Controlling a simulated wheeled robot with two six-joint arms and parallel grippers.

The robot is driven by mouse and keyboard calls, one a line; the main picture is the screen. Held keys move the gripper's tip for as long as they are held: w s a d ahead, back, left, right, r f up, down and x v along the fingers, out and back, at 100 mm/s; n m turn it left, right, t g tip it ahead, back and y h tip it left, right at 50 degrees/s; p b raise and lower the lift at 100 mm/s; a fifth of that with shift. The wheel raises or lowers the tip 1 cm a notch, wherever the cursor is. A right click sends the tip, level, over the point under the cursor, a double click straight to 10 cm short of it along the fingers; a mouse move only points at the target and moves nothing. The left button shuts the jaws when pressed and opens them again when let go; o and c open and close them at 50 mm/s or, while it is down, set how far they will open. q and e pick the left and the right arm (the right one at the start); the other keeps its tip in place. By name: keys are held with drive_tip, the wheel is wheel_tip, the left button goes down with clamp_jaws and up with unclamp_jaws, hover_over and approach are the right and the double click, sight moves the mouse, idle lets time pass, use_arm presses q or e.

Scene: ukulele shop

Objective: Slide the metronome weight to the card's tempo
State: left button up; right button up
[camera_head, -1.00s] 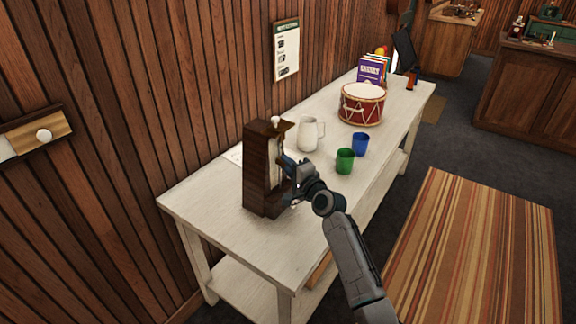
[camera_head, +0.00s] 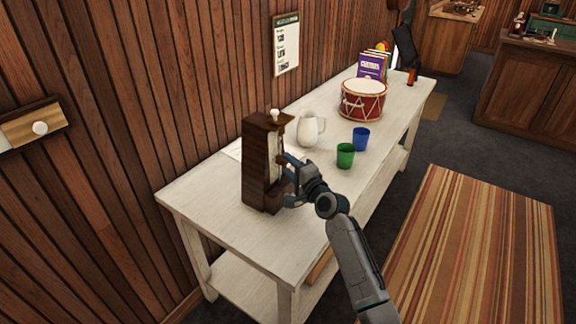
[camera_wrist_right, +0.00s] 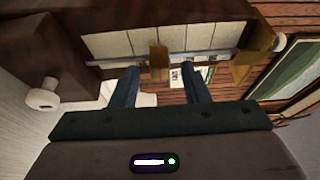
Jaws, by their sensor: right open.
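The metronome (camera_head: 262,165) is a tall dark wooden case, upright near the front left of the white table. In the right wrist view its pale scale panel (camera_wrist_right: 165,40) and thin rod lie sideways across the top. A brass-coloured weight (camera_wrist_right: 158,60) sits on the rod, seen between the lines of my two fingers. My right gripper (camera_head: 287,180) is open at the metronome's front face, and it also shows in the right wrist view (camera_wrist_right: 158,85). I cannot tell whether the fingers touch the weight. A white sheet (camera_head: 235,151), possibly the card, lies partly hidden behind the metronome. My left gripper is out of view.
A white pitcher (camera_head: 310,130), a green cup (camera_head: 345,155) and a blue cup (camera_head: 361,138) stand to the right of the metronome. A red drum (camera_head: 362,101) and books (camera_head: 372,66) are farther back. The front of the white table (camera_head: 230,225) is clear.

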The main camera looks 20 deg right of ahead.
drive_tip(key=v, duration=0.9)
drive_tip(key=shift+s+b, duration=0.35)
drive_tip(key=shift+d, duration=0.15)
